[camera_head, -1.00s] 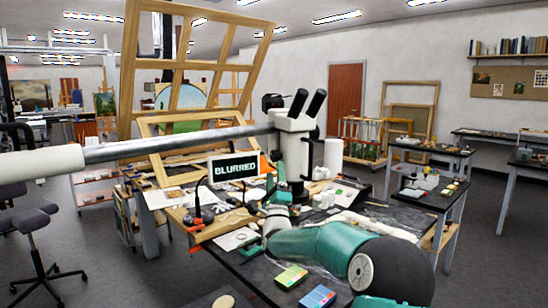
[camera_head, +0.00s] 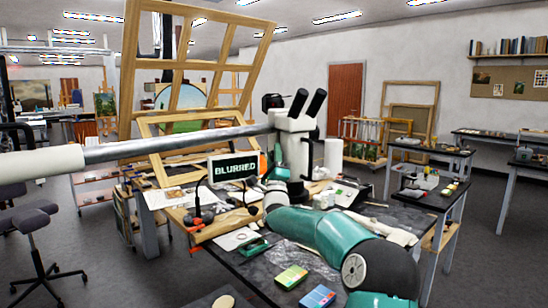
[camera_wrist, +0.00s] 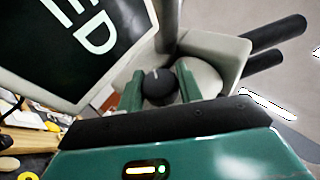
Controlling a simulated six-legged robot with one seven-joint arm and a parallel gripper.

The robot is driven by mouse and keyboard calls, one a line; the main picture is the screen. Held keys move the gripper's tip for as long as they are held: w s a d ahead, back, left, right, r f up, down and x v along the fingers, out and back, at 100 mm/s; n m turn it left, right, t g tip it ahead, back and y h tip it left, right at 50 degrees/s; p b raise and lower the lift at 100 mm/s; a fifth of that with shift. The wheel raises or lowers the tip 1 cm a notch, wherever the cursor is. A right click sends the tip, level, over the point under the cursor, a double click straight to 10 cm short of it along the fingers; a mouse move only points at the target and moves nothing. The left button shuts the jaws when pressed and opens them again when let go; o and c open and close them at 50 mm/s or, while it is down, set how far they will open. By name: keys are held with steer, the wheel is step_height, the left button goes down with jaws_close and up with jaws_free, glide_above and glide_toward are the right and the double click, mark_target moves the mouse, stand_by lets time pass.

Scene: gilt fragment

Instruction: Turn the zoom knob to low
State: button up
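The microscope (camera_head: 297,150) is a white body with two black eyepieces, held on a long horizontal bar over the cluttered table. A sign beside it (camera_head: 234,167) reads "BLURRED"; part of it also fills the upper left of the wrist view (camera_wrist: 80,40). In the wrist view a round black knob (camera_wrist: 160,88) with a pale mark near its top sits on the microscope's side. My gripper (camera_wrist: 160,90) has its two green fingers apart, one on each side of the knob. I cannot tell whether they touch it. In the head view my arm hides the knob.
The table (camera_head: 250,283) carries papers, a green-yellow box (camera_head: 291,277), a blue box (camera_head: 317,296) and small jars. The horizontal bar (camera_head: 180,146) crosses above it. A wooden easel frame (camera_head: 195,75) stands behind. A gooseneck lamp (camera_head: 198,212) stands left of my arm.

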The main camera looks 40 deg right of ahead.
steer(key=shift+n+y, duration=0.4)
steer(key=shift+n+g+y, duration=0.8)
steer(key=shift+n+y, duration=0.1)
steer(key=shift+y, duration=0.3)
steer(key=shift+n+g+y, duration=1)
steer(key=shift+g+y, duration=0.4)
steer(key=shift+y, duration=0.2)
steer(key=shift+f, duration=0.1)
steer(key=o, duration=1)
steer(key=v, duration=1.3)
steer(key=shift+s+a, duration=0.25)
steer(key=shift+s, duration=0.05)
